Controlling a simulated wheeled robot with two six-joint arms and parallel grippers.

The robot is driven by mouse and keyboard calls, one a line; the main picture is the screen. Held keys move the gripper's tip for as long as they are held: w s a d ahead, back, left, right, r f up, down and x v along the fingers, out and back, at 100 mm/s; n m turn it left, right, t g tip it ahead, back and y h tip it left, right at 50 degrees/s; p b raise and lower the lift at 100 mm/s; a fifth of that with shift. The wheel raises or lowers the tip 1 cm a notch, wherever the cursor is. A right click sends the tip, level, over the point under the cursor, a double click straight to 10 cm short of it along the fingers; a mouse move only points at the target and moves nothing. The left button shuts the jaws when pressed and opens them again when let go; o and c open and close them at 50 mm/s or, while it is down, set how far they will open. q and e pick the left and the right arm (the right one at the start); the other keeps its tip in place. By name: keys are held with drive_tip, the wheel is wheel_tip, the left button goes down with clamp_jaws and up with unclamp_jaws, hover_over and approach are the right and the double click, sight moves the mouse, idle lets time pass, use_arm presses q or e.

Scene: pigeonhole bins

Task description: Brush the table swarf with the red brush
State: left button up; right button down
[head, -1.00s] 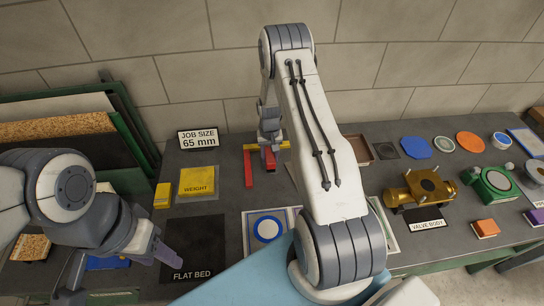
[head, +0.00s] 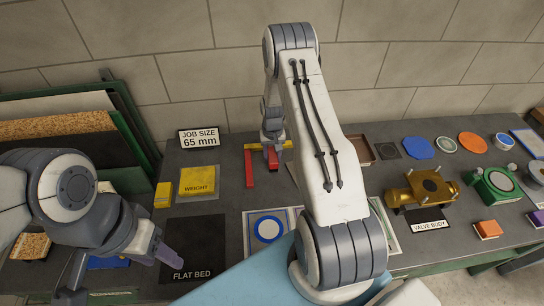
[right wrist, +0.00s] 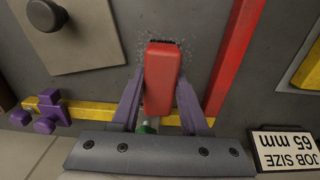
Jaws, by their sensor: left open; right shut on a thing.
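My right gripper (right wrist: 160,112) is shut on the red brush (right wrist: 163,75), with one purple finger on each side of it. The brush's dark bristle end points down at the table. Fine grey swarf (right wrist: 190,47) lies scattered on the table around that end. In the head view the brush (head: 272,159) shows below my right gripper (head: 272,142), beside a red strip; the swarf is too small to make out there. My left gripper (head: 120,268) is open and empty at the lower left, near the black flat bed mat (head: 200,245).
A red strip (right wrist: 232,60) and a yellow strip (right wrist: 90,112) form a corner around the brush. A brass valve body (head: 420,188) stands right. My right arm hides the middle table.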

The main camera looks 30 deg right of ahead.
drive_tip(key=shift+s+d+f, duration=0.1)
drive_tip(key=shift+s+d, duration=0.3)
drive_tip(key=shift+d, duration=0.3)
drive_tip(key=shift+w+a, duration=0.25)
drive_tip(key=shift+a, duration=0.3)
drive_tip(key=shift+w+a, duration=0.25)
drive_tip(key=shift+a, duration=0.3)
drive_tip(key=shift+s+d, duration=0.25)
drive_tip(key=shift+d, duration=0.3)
drive_tip(key=shift+s+d, duration=0.25)
drive_tip(key=shift+d, duration=0.3)
drive_tip(key=shift+r, duration=0.2)
drive_tip(key=shift+r+p, duration=0.5)
drive_tip(key=shift+r, duration=0.45)
